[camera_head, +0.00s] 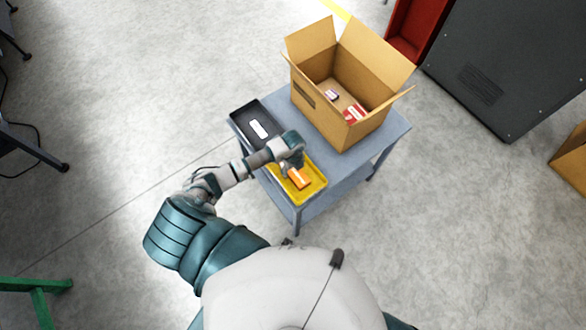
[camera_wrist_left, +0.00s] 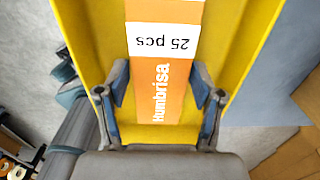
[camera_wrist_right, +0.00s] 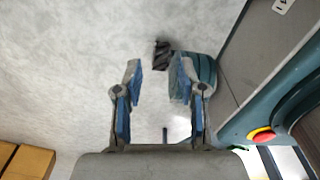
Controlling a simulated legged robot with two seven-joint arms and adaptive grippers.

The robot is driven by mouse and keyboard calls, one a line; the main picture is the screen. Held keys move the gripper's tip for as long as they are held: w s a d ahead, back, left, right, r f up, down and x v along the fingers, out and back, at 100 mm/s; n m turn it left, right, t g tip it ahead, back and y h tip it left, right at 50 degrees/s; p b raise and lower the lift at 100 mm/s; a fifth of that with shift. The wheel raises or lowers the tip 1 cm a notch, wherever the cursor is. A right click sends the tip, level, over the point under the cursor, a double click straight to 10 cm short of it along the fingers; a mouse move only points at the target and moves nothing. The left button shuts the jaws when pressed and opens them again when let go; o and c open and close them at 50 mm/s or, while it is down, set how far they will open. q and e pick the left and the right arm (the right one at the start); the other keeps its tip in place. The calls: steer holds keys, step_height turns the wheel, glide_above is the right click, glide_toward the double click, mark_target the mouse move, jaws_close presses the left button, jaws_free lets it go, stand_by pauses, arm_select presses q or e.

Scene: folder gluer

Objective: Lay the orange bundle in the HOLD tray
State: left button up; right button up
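The orange bundle (camera_head: 299,179), with a white "25 pcs" band, is at the yellow tray (camera_head: 318,191) on the cart. It fills the middle of the left wrist view (camera_wrist_left: 160,75), lined up with the yellow tray (camera_wrist_left: 82,30). My left gripper (camera_wrist_left: 160,85) is over the bundle, with one finger along each side; the fingers look apart and not clamped. Whether the bundle touches the tray floor is unclear. A black tray (camera_head: 243,119) with a white label lies beside the yellow one. No HOLD lettering is legible. My right gripper (camera_wrist_right: 159,82) is open and empty above the floor.
An open cardboard box (camera_head: 325,118) with a few small packs inside stands on the grey cart (camera_head: 390,132) behind the trays. A dark machine cabinet (camera_head: 500,70) stands at the upper right.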

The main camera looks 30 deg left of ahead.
mark_target(294, 169)
arm_select(q)
steer(key=shift+o, duration=0.3)
steer(key=shift+d+r, duration=0.1)
steer(key=shift+d, duration=0.2)
steer(key=shift+d+r, duration=0.1)
steer(key=shift+d, duration=0.15)
steer(key=shift+r, duration=0.25)
steer(key=r, duration=0.6)
steer(key=shift+a+r+p, duration=0.35)
steer(key=shift+r, duration=0.05)
step_height(294, 169, up, 5)
steer(key=shift+d+f, duration=0.15)
steer(key=shift+f, duration=0.05)
arm_select(e)
steer(key=shift+d+r, duration=0.3)
steer(key=shift+d, duration=0.65)
